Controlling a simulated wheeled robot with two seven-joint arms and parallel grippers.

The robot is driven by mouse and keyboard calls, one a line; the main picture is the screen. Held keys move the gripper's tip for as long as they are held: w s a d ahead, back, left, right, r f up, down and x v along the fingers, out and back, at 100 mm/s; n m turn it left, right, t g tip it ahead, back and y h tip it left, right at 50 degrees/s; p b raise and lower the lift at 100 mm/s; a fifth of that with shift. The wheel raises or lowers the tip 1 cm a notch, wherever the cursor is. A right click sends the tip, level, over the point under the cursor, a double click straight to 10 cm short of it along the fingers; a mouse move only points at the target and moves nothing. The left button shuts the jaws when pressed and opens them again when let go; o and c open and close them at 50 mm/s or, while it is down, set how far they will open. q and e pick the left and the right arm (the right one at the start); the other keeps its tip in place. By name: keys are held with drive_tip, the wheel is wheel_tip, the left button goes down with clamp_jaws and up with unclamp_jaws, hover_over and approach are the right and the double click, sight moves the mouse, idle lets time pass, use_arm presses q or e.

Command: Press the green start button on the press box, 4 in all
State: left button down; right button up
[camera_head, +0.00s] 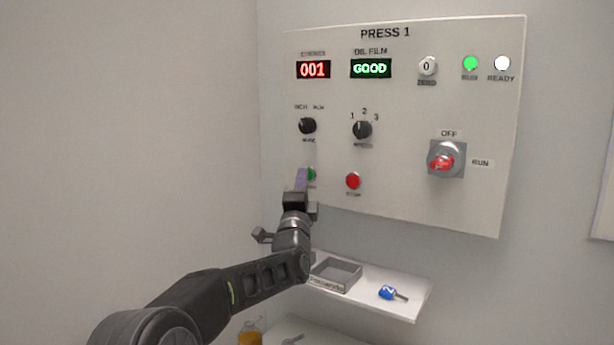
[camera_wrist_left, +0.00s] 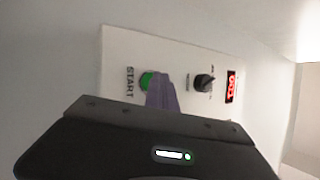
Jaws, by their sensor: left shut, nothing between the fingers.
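The press box (camera_head: 420,110) is a pale panel labelled PRESS 1 on the wall. Its green start button (camera_head: 312,174) is at the lower left, partly hidden behind my left gripper (camera_head: 302,176). The start button also shows in the left wrist view (camera_wrist_left: 146,80), beside the purple fingertips of my left gripper (camera_wrist_left: 162,92). The gripper is shut and empty, with its tips at or very near the button; I cannot tell whether they touch. The counter display (camera_head: 313,69) reads 001. The green RUN lamp (camera_head: 470,63) looks lit. My right gripper is not in view.
A red stop button (camera_head: 353,181) is right of the start button. Selector knobs (camera_head: 307,125) (camera_head: 362,130) and a red rotary switch (camera_head: 442,161) are on the panel. Below, a shelf (camera_head: 405,307) holds a grey tray (camera_head: 336,285) and a blue-tagged key (camera_head: 388,292).

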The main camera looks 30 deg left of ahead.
use_arm(q)
drive_tip(key=shift+s+b, duration=0.75)
drive_tip(key=s+b, duration=0.3)
drive_tip(key=s, duration=0.2)
drive_tip(key=shift+d, duration=0.1)
idle(0.3)
idle(2.3)
